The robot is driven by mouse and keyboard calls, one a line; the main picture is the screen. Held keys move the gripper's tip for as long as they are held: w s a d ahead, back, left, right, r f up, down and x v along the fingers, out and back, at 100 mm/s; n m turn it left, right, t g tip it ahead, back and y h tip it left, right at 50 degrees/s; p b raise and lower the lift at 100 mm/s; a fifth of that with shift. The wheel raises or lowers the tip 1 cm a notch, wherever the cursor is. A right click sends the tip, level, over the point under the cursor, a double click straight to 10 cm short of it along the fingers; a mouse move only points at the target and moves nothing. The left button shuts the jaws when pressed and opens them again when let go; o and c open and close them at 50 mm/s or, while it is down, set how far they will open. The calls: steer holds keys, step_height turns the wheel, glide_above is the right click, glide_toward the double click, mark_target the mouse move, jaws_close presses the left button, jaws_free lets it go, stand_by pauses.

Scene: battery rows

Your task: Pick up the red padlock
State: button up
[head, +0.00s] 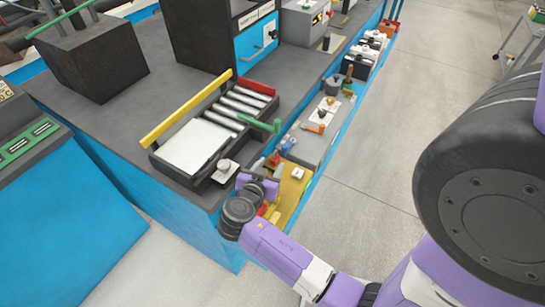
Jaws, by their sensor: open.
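My gripper (268,197) is at the lower middle of the head view, over the near end of the yellow tray (293,190) on the bench's front ledge. It is open; its fingers are small and partly hidden by my dark wrist. A small red item (262,210) shows just beside the gripper, partly covered by it. Another small red item (275,160) stands a little farther back. Both are too small for me to tell which is the red padlock, and I see no red item held.
A roller tray (195,147) with a yellow rail lies on the grey bench behind the gripper. A grey panel (318,140) with small coloured items continues along the ledge.

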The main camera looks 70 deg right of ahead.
mark_target(274, 157)
steer(key=p+x, duration=0.1)
steer(key=x, duration=0.4)
steer(key=shift+w+d+r+p, duration=0.1)
steer(key=shift+w+d+p, duration=0.05)
steer(key=shift+d+p, duration=0.3)
steer(key=shift+c, duration=0.5)
jaws_close()
